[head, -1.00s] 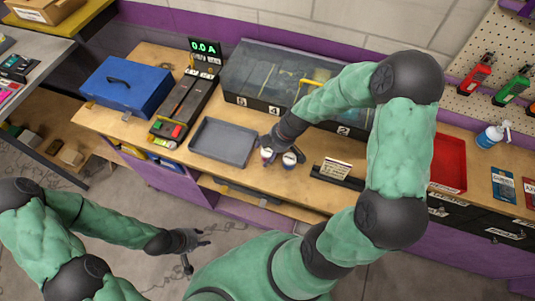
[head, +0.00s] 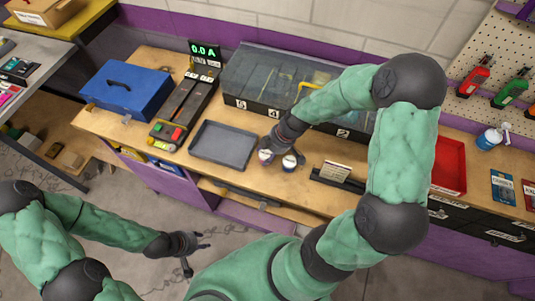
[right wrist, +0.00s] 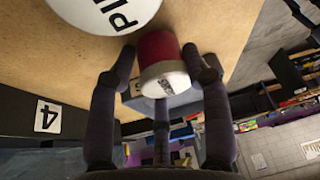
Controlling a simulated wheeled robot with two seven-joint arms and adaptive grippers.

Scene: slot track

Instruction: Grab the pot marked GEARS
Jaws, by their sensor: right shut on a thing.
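Two small pots with white tops stand side by side on the wooden bench in the head view. My right gripper (head: 270,146) is at the left pot (head: 265,156). In the right wrist view its fingers (right wrist: 160,90) are shut around this red and white pot (right wrist: 161,62), whose small tilted lettering appears to read GEARS. The other pot (head: 290,162) is just right of it; its white top (right wrist: 105,8) shows letters starting "PI" in the wrist view. My left gripper (head: 190,250) is open and empty, low over the floor, away from the bench.
A grey tray (head: 222,146) lies just left of the pots, a small card stand (head: 336,173) to their right. A compartment case (head: 270,75) stands behind, with a blue box (head: 125,88) at left and a red tray (head: 449,165) at right.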

